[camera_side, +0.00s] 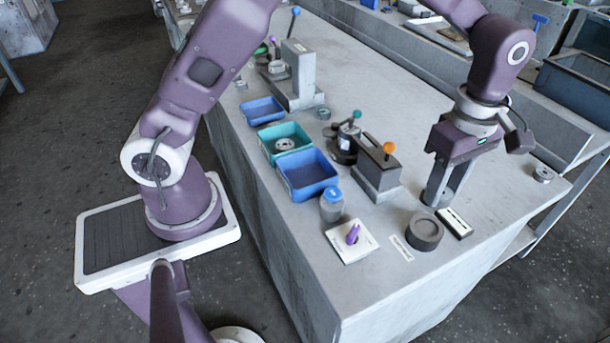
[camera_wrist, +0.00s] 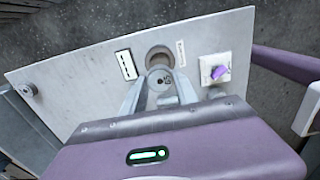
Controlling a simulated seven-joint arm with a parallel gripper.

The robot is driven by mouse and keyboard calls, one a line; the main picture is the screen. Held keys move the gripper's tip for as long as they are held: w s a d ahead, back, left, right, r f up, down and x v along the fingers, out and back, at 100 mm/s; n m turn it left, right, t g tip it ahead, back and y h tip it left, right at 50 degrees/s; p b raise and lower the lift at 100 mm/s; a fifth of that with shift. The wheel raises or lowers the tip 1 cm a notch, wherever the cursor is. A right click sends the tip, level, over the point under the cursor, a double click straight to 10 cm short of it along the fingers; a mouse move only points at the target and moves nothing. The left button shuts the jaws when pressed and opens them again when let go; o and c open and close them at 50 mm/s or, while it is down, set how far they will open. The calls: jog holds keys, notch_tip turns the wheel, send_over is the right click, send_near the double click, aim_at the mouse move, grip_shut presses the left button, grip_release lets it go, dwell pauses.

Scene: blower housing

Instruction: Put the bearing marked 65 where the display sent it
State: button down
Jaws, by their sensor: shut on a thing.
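My gripper (camera_side: 437,200) is low above the right part of the bench, just behind a dark round holder (camera_side: 424,230). In the wrist view its fingers (camera_wrist: 161,92) are shut on a round pale metal bearing (camera_wrist: 161,82) with a small dark centre. I cannot read its marking. In the side view the bearing is not clear between the fingers. The holder, with a round recess, shows just beyond the bearing in the wrist view (camera_wrist: 159,57). A small black-and-white panel (camera_side: 455,222), perhaps the display, lies beside the holder; its text is unreadable.
A white plate with a purple peg (camera_side: 352,235) and a blue-lidded jar (camera_side: 331,207) stand left of the holder. A green bin (camera_side: 300,132) holding a round part stands between blue bins. An orange-knobbed block (camera_side: 376,178) is behind. A small ring (camera_side: 543,174) lies near the right edge.

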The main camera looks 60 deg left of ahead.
notch_tip(320, 180, up, 10)
jog(key=s+a, duration=0.4)
jog(key=a, duration=0.5)
jog(key=s+a, duration=0.3)
jog(key=a, duration=0.5)
jog(key=s+a, duration=0.5)
jog(key=s, duration=0.1)
notch_tip(320, 180, down, 12)
jog(key=shift+s+r, duration=0.2)
jog(key=shift+s, duration=0.05)
jog(key=c, duration=0.9)
grip_release()
jog(key=shift+a, duration=0.1)
jog(key=shift+o, duration=0.2)
jog(key=shift+r, duration=0.1)
